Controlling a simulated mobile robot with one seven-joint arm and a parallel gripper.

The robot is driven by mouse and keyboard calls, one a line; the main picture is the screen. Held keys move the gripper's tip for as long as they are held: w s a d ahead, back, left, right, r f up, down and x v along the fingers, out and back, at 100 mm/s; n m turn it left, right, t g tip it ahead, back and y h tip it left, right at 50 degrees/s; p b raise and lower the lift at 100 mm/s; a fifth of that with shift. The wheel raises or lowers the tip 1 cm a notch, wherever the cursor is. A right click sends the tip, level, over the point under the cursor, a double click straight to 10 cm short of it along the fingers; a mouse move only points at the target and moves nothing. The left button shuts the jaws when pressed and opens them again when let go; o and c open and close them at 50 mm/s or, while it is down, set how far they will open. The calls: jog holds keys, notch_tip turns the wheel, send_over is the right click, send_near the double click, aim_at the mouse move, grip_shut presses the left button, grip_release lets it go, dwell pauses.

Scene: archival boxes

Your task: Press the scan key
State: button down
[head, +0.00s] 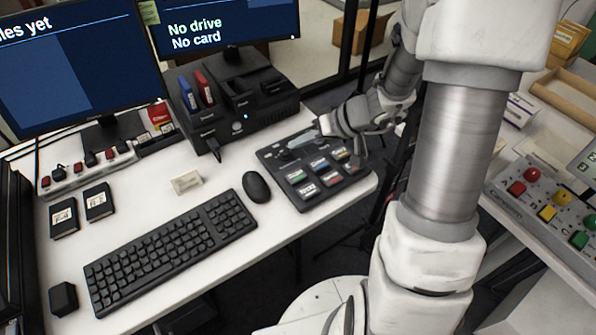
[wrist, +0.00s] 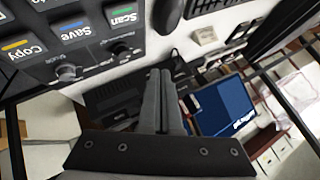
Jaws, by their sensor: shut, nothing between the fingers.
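The scan key is the key with a green band, labelled Scan in the wrist view (wrist: 124,14). In the head view it is the green-banded key (head: 297,177) at the left end of a row on the dark control panel (head: 345,186). To its right are the blue-banded Save key (wrist: 73,31) and the yellow-banded Copy key (wrist: 22,47). My gripper (head: 324,126) is at the panel's back edge, apart from the scan key. Its fingers (wrist: 160,75) are together and empty. Part of the panel's back is behind my gripper.
A black mouse (head: 256,187) and a keyboard (head: 170,250) lie left of the panel. A dark dock with blue and red drives (head: 235,105) stands behind. A monitor (head: 225,25) reads "No drive, No card". Another button panel (head: 545,205) is at the right.

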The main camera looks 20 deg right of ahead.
jog(key=shift+f, duration=0.1)
dwell(0.3)
jog(key=b, duration=0.4)
send_over(300, 177)
notch_tip(300, 177, down, 7)
jog(key=shift+f+b, duration=0.8)
jog(key=shift+b, duration=0.55)
jog(key=shift+f+b, duration=0.9)
jog(key=shift+b, duration=0.85)
dwell(1.3)
jog(key=shift+s, duration=0.1)
jog(key=shift+r, duration=0.9)
jog(key=shift+r+p, duration=1.45)
jog(key=shift+r, duration=1.05)
